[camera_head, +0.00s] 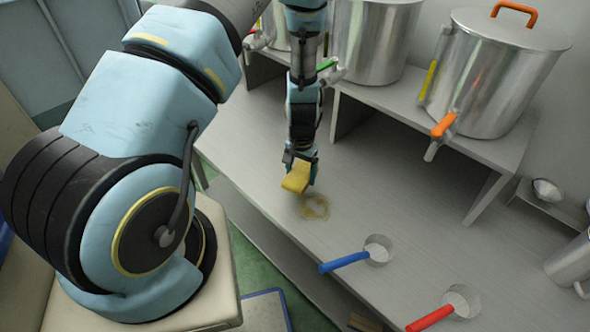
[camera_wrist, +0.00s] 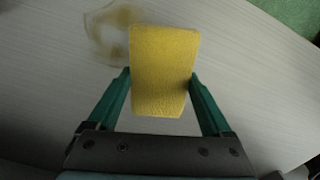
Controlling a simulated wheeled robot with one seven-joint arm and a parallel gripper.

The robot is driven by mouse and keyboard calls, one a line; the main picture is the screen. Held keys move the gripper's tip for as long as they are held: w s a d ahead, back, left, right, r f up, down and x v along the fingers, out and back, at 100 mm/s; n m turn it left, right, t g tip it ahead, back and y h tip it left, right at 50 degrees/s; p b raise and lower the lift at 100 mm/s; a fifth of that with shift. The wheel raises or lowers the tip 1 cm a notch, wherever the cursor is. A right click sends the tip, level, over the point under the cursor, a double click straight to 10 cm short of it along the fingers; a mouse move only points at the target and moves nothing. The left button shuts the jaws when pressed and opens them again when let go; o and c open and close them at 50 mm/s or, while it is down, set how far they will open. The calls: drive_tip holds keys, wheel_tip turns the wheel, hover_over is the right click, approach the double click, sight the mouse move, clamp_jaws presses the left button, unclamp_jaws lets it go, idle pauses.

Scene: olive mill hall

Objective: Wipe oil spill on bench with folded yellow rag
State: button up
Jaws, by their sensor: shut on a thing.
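My gripper (camera_head: 300,170) is shut on the folded yellow rag (camera_head: 296,178), which looks like a thick block. In the wrist view the rag (camera_wrist: 162,70) sits between the two green fingers of my gripper (camera_wrist: 160,85). The oil spill (camera_head: 314,207) is a brownish ring-shaped smear on the grey bench (camera_head: 350,215), just in front of and to the right of the rag. The spill also shows in the wrist view (camera_wrist: 105,35), beside the rag at the upper left, partly hidden by it. Whether the rag touches the bench is unclear.
A blue-handled cup (camera_head: 345,262) and a red-handled cup (camera_head: 432,318) stand on the bench to the right of the spill. Large steel tanks with taps, one with an orange tap (camera_head: 443,125), stand on a raised shelf (camera_head: 400,95) behind. A small bowl (camera_head: 547,190) is far right.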

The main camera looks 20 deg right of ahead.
drive_tip(key=shift+r+p, duration=0.5)
drive_tip(key=shift+r, duration=0.6)
